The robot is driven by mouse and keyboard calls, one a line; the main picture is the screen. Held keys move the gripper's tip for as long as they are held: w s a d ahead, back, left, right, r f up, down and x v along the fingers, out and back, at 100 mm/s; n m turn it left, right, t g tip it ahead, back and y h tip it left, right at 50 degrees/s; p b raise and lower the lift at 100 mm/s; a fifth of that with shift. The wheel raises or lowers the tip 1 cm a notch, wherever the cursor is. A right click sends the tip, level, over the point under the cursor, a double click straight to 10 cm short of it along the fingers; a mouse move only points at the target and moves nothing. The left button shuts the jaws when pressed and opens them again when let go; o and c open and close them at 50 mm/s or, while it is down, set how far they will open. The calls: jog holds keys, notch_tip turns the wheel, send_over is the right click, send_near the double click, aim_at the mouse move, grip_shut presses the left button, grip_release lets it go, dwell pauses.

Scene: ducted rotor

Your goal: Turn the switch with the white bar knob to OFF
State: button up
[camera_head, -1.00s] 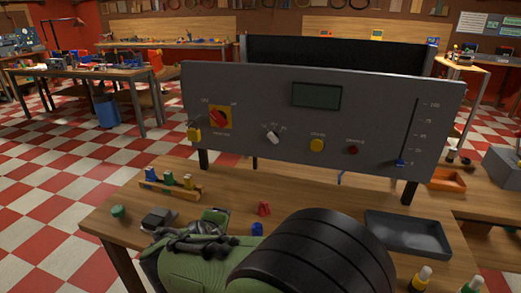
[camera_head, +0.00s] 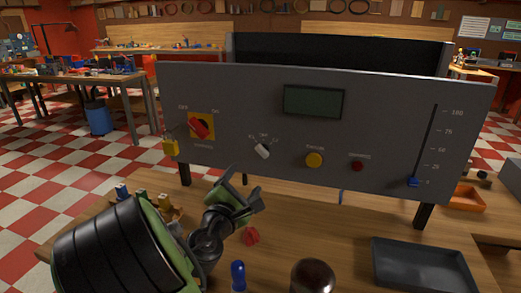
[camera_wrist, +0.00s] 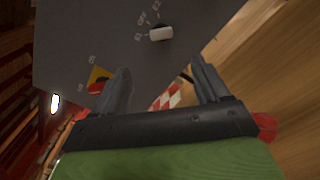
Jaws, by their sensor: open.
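The white bar knob (camera_head: 263,151) sits on the lower middle-left of the grey panel (camera_head: 400,120), with small position labels around its upper side. Its bar is tilted, upper end to the left in the head view. In the wrist view the white knob (camera_wrist: 160,33) lies beyond and above my fingers, with labels beside it. My gripper (camera_head: 245,190) is in front of the panel, below and left of the knob and apart from it. In the wrist view its two fingers (camera_wrist: 160,85) are spread with nothing between them.
A red rotary switch (camera_head: 199,127) on a yellow plate is left of the knob, with a yellow padlock (camera_head: 170,147) hanging nearby. A yellow button (camera_head: 314,160), red button (camera_head: 357,166) and blue slider (camera_head: 413,182) are to the right. A dark tray (camera_head: 425,265) lies on the bench.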

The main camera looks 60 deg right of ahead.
aim_at(261, 153)
jog(key=d+p, duration=0.2)
jog(key=d, duration=0.2)
jog(key=w+d+p, duration=0.1)
jog(key=d+p, duration=0.1)
jog(key=d, duration=0.3)
jog(key=w+d+p, duration=0.1)
jog(key=d+p, duration=0.1)
jog(key=d, duration=0.3)
jog(key=shift+f, duration=0.1)
jog(key=shift+a, duration=0.1)
jog(key=c, duration=1.1)
